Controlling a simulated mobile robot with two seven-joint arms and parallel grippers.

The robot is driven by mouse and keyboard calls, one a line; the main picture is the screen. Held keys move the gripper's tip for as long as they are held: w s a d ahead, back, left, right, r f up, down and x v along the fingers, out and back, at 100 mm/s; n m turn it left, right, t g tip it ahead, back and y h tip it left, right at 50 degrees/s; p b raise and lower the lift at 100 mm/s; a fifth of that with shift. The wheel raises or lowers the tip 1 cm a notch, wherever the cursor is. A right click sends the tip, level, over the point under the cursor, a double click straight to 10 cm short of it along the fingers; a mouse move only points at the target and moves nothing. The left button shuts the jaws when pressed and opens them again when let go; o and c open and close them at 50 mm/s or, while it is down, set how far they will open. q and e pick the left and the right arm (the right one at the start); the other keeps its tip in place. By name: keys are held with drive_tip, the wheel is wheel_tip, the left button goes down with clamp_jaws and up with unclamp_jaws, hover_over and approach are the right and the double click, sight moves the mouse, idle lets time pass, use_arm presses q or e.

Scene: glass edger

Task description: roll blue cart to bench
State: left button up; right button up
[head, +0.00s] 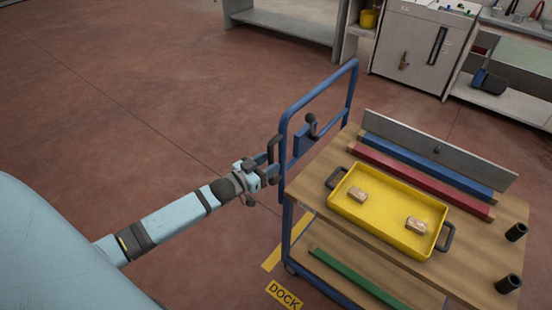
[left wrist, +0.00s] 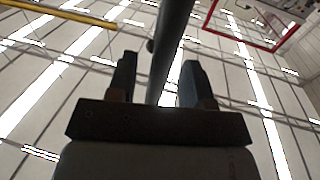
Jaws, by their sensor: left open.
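The blue cart (head: 354,82) stands at the right, with a blue tube handle frame at its left end and wooden shelves. My left gripper (head: 271,166) is at the near upright of that frame, with its fingers open. In the left wrist view, a dark upright bar (left wrist: 172,40) runs between the two open fingers of the left gripper (left wrist: 160,82). I cannot tell whether the fingers touch it. A grey bench-like unit (head: 285,25) stands at the top; I cannot tell if it is the task's bench. My right gripper is not in view.
The cart's top carries a yellow tray (head: 385,213) with two small brown blocks, red and blue bars, a grey plate and dark cylinders. A yellow DOCK label (head: 285,295) lies on the floor by the cart. A white cabinet (head: 424,45) stands behind. The red-brown floor at left is clear.

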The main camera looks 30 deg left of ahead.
use_arm(q)
drive_tip(key=shift+x, duration=1.25)
drive_tip(key=shift+w+d, duration=0.1)
drive_tip(key=shift+w, duration=0.35)
clamp_jaws()
